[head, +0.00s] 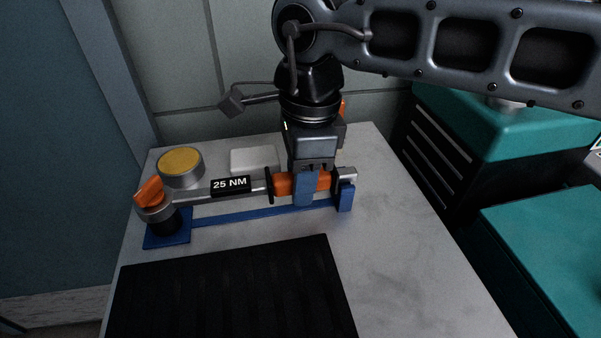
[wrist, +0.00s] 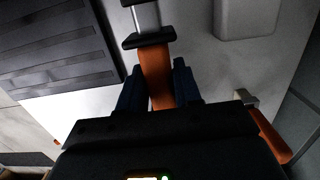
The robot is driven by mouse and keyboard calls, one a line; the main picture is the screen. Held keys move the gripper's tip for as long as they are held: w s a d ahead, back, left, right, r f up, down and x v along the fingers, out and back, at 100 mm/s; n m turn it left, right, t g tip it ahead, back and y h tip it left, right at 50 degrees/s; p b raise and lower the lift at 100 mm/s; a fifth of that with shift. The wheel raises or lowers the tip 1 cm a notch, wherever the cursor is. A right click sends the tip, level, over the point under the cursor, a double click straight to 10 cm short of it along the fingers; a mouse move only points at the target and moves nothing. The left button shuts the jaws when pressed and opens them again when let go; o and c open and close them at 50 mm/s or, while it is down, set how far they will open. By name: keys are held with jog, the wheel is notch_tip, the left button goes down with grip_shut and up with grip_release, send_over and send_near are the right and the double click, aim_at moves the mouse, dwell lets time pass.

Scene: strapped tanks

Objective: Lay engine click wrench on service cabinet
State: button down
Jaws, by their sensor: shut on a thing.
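The click wrench (head: 230,187) has a grey shaft with a "25 NM" label, an orange knob on its head at the left and an orange handle at the right. In the head view it lies along a blue stand (head: 255,213) on the white tabletop. My gripper (head: 304,190) is shut on the orange handle from above. In the wrist view the orange handle (wrist: 156,75) shows between the two blue fingers (wrist: 158,92). I cannot tell whether the wrench rests on the stand or is slightly raised. Teal cabinets (head: 545,240) stand at the right; I cannot tell which is the service cabinet.
A black ribbed mat (head: 235,295) covers the table's front. A round tin with a yellow top (head: 181,163) and a white block (head: 254,160) stand behind the wrench. A wall closes off the back. The white table (head: 400,240) is bare at the right.

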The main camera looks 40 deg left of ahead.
jog(key=c, duration=0.7)
grip_release()
jog(key=shift+w+d+r, duration=0.1)
jog(key=shift+w+r, duration=0.05)
jog(key=shift+r, duration=1.8)
jog(key=shift+w+d+r, duration=0.1)
jog(key=shift+w+r, duration=0.05)
jog(key=shift+r, duration=1.75)
